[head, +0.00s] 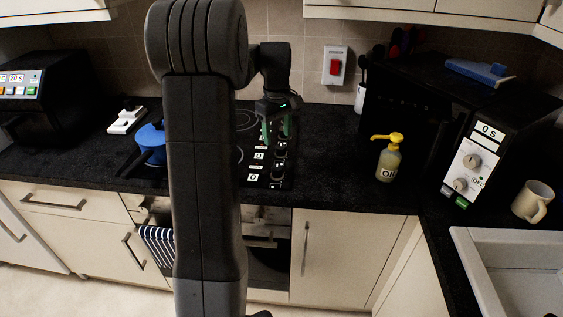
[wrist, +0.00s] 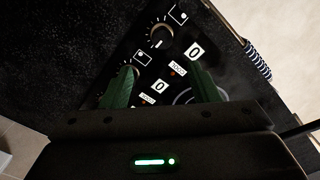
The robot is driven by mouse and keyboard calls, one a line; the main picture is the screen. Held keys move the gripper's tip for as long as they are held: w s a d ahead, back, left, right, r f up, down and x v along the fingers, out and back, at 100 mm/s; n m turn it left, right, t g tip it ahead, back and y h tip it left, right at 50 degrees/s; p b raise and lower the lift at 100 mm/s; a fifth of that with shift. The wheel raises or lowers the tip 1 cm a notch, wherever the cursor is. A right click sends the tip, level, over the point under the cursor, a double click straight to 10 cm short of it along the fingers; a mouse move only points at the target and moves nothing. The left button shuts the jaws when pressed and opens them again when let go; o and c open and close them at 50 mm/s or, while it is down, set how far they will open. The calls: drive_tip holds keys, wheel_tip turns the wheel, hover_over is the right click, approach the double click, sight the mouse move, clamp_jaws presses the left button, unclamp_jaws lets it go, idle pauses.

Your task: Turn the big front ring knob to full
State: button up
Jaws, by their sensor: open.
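The black hob's control strip has a column of dark knobs along its right side, each with a white display. In the wrist view the frontmost knob (wrist: 158,37) is clear, with a square symbol beside it, and the display (wrist: 194,51) nearby reads 0. A second knob (wrist: 130,74) is partly hidden behind the left finger; the display (wrist: 159,86) beside it also reads 0. I cannot tell from the symbols which knob serves the big front ring. My gripper (head: 277,130) is open and empty, pointing down over the strip. Its green fingers also show in the wrist view (wrist: 163,82), apart from the frontmost knob.
A blue pan (head: 152,142) stands left of my arm, which hides part of the hob. A yellow-topped oil bottle (head: 388,160) stands to the right on the counter. A black microwave (head: 470,150), mug (head: 533,201) and sink (head: 475,245) are further right. Counter between strip and bottle is clear.

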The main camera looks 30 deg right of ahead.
sight(277, 167)
drive_tip(key=f, duration=0.6)
drive_tip(key=f+p, duration=0.1)
drive_tip(key=f, duration=0.6)
drive_tip(key=shift+s+a+f, duration=0.1)
drive_tip(key=shift+a+f, duration=0.1)
drive_tip(key=c, duration=1)
drive_tip(key=shift+o, duration=0.2)
